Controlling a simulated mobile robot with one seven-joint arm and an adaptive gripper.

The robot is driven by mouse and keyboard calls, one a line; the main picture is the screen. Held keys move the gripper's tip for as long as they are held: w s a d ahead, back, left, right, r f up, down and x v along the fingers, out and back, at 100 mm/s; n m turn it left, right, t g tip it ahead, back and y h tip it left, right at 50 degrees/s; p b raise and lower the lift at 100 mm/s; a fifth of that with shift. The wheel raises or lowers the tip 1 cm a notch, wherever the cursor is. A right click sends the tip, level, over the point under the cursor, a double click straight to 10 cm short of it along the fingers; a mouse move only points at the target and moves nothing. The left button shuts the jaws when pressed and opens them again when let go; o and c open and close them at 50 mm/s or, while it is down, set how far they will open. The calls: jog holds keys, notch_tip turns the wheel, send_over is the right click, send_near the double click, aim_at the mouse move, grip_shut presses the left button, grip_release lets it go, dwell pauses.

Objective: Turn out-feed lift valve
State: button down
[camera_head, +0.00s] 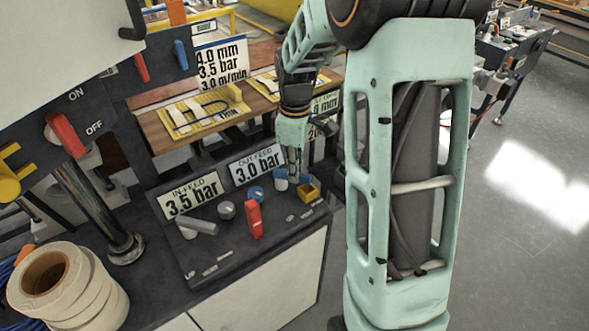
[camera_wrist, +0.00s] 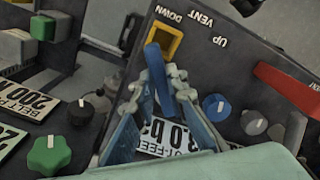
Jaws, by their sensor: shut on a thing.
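The out-feed lift valve shows a blue lever (camera_wrist: 154,58) in the wrist view, beside a yellow square frame (camera_wrist: 168,36) and the words DOWN, VENT and UP. My gripper (camera_wrist: 166,86) is shut on the blue lever, with a finger on each side of it. In the head view my gripper (camera_head: 294,172) points down at the right end of the dark console. The blue lever (camera_head: 280,179) shows there beside the yellow frame (camera_head: 308,192), and is partly hidden by the fingers.
An out-feed label (camera_head: 257,165) reads 3.0 bar. A blue knob (camera_head: 255,193), a grey knob (camera_head: 226,210), a red lever (camera_head: 254,218) and a grey lever (camera_head: 199,226) stand close by on the console. Tape rolls (camera_head: 66,285) stand at lower left.

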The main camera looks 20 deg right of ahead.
jog(key=shift+w, duration=0.1)
dwell(0.4)
jog(key=c, duration=1.9)
grip_release()
jog(key=shift+c, duration=0.2)
notch_tip(320, 180, up, 12)
